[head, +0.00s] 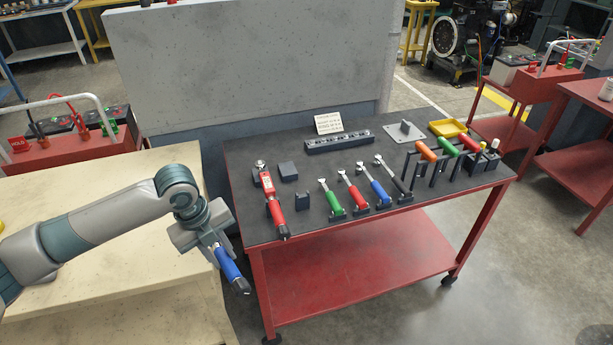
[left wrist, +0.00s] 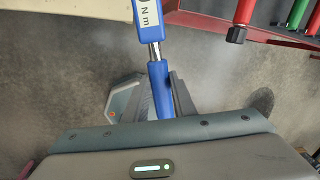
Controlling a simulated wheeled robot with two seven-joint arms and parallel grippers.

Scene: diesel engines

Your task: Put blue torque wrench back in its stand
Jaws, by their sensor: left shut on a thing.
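The blue torque wrench (head: 229,264) is in my left gripper (head: 217,246), off the front left corner of the black-topped red cart. In the head view its blue handle points down and right to a black end; the rest is hidden by the gripper. In the left wrist view the blue torque wrench (left wrist: 160,85) shows a labelled blue body, a silver neck and a blue part between the fingers (left wrist: 155,95). On the cart, two dark blocks, a rear one (head: 288,171) and a front one (head: 303,201), stand empty beside a red torque wrench (head: 269,190); they look like its stand. My right gripper is out of view.
Green, red, blue and black-handled wrenches (head: 376,186) stand in a row on the cart (head: 250,222). Farther right are a rack of coloured handles (head: 447,150) and a yellow tray (head: 447,127). A beige table (head: 120,260) lies left, and a grey wall (head: 240,60) rises behind.

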